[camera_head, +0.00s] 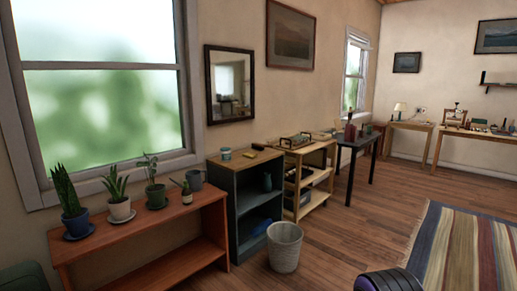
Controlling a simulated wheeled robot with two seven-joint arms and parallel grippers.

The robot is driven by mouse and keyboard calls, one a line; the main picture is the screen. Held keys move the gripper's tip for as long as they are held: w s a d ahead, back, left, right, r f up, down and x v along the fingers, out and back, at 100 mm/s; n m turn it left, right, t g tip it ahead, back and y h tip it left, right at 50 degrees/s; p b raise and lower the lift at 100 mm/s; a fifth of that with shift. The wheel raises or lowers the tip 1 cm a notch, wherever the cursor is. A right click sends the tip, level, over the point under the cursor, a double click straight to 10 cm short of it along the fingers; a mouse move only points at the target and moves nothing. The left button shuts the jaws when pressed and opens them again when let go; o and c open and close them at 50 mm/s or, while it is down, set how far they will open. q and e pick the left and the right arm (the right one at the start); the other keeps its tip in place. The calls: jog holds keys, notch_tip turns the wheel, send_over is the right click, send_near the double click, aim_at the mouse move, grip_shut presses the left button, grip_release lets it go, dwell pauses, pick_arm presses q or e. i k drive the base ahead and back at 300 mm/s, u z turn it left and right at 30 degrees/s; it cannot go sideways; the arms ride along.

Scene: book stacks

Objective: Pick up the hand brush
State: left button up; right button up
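I cannot make out a hand brush for certain in this view. A blue item (262,227) lies low in the same unit, too small to name. More small, unclear items sit on the light wooden shelf unit (310,157) beside it. Neither of my grippers is in view.
An orange-brown bench (140,222) with several potted plants stands under the left window. A pale wastebasket (284,247) stands on the floor before the shelf unit. A dark table (362,142) is further back. Wooden floor is open up to the striped rug (462,246).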

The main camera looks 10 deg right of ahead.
aim_at(254, 145)
jog(key=z, duration=0.05)
jog(key=k, duration=0.1)
jog(key=z, duration=1.25)
jog(key=i, duration=6.9)
jog(key=u, duration=3.5)
